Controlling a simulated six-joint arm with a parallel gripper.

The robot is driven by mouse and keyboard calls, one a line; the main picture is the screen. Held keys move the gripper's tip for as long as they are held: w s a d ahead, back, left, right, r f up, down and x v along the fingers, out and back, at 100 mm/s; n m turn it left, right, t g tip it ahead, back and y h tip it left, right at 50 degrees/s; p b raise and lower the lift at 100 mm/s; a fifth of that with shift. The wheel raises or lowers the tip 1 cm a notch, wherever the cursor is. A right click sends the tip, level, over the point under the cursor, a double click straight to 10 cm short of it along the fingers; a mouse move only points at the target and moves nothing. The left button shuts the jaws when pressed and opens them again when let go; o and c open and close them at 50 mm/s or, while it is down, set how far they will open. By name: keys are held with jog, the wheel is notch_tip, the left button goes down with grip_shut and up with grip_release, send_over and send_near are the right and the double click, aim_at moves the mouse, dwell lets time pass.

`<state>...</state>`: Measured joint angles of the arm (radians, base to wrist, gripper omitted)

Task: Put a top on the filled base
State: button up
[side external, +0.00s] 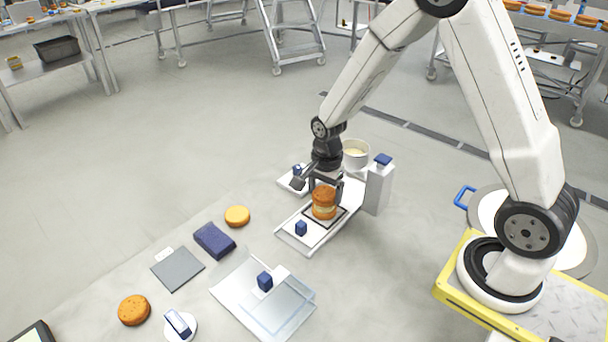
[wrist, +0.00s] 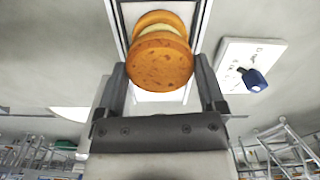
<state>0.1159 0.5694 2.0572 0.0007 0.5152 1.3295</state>
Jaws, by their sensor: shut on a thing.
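My gripper (side external: 325,184) points down over the white tray (side external: 293,240) and is shut on an orange-brown round top (side external: 324,194). In the wrist view the top (wrist: 160,62) sits between the two fingers (wrist: 160,78). The filled base (side external: 323,213) is directly below it on the tray, within a dark square outline. Its pale filling shows as a band between the two rounds, and the base (wrist: 158,18) shows behind the top in the wrist view. I cannot tell whether the top touches the filling or hangs just above it.
A tall grey-white box with a blue cap (side external: 379,185) and a white bowl (side external: 355,153) stand close behind. A blue knob (side external: 301,228) is on the tray's front. Loose rounds (side external: 237,216) (side external: 134,310), a dark blue block (side external: 214,240) and a clear-lidded tray (side external: 235,290) lie left and front.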

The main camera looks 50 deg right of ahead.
jog(key=shift+f, duration=0.8)
dwell(1.4)
jog(key=o, duration=0.5)
jog(key=shift+r, duration=0.2)
jog(key=shift+r, duration=3.3)
jog(key=n, duration=0.1)
jog(key=s+a+r+n, duration=0.1)
jog(key=shift+s+n, duration=0.3)
jog(key=shift+n, duration=0.1)
jog(key=s+a+r+n+t, duration=0.2)
jog(key=s+a+n, duration=0.1)
jog(key=s+n, duration=0.6)
jog(key=shift+a+n+t, duration=0.25)
jog(key=shift+n+t, duration=0.05)
jog(key=shift+n, duration=2.1)
